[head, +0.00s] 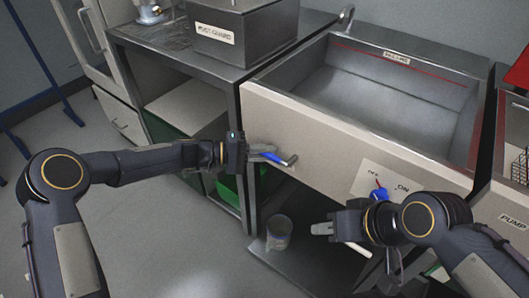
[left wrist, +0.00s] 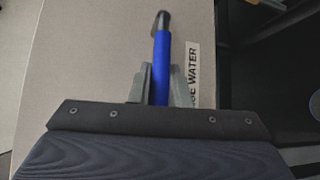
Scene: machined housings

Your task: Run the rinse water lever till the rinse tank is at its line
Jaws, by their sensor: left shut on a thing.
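The rinse water lever (head: 270,156) is a blue handle on the pale front panel of the rinse tank. In the left wrist view the blue lever (left wrist: 162,62) stands between my left fingers (left wrist: 160,88), beside a label (left wrist: 193,78) partly reading "SE WATER". My left gripper (head: 262,151) is shut on this lever. The rinse tank (head: 345,88) is an open grey metal basin with a red line (head: 400,59) high on its inner walls. I see no clear water surface in it. My right gripper (head: 322,228) is in front of the panel, away from the lever; its finger opening is unclear.
A switch plate (head: 370,178) marked "ON" with a blue knob (head: 379,193) is near my right arm. A "PUMP" label (head: 513,222) is at far right. A grey box (head: 240,30) stands on the left counter. A can (head: 278,232) stands beneath the tank.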

